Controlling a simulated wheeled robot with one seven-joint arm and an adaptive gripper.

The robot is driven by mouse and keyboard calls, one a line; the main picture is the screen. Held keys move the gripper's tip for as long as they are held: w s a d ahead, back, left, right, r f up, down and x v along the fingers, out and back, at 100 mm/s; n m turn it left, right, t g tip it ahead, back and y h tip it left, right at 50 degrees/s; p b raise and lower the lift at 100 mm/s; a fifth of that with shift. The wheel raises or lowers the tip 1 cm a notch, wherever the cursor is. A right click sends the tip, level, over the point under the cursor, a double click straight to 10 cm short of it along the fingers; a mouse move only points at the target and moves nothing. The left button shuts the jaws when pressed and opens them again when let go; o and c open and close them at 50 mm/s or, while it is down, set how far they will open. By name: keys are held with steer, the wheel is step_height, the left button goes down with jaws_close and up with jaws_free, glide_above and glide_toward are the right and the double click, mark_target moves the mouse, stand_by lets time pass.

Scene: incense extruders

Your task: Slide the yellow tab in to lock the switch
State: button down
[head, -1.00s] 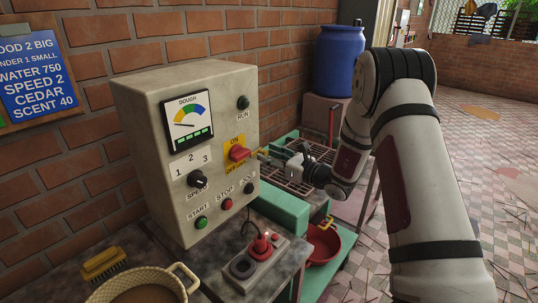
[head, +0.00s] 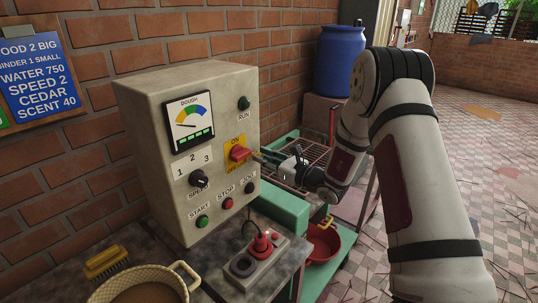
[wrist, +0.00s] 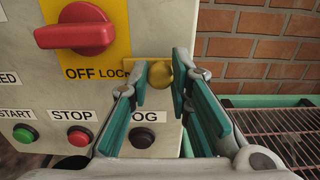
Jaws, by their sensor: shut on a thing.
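The red switch (head: 239,153) sits on a yellow plate on the grey control box; it also shows in the wrist view (wrist: 76,30), its handle lying sideways above the words OFF and LOCK. The yellow tab (wrist: 160,74) lies at the right edge of that plate, its round knob towards me. My gripper (wrist: 162,80) has its teal fingers on either side of the knob and is shut on it. In the head view my gripper (head: 263,157) is at the box's right side, and the tab is mostly hidden by the fingers.
A wire rack (wrist: 280,130) is to the right.

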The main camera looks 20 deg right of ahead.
steer(key=shift+s+a, duration=0.15)
steer(key=shift+a, duration=0.1)
steer(key=c, duration=1.5)
jaws_free()
steer(key=shift+a, duration=0.1)
steer(key=shift+o, duration=0.2)
steer(key=v, duration=1.2)
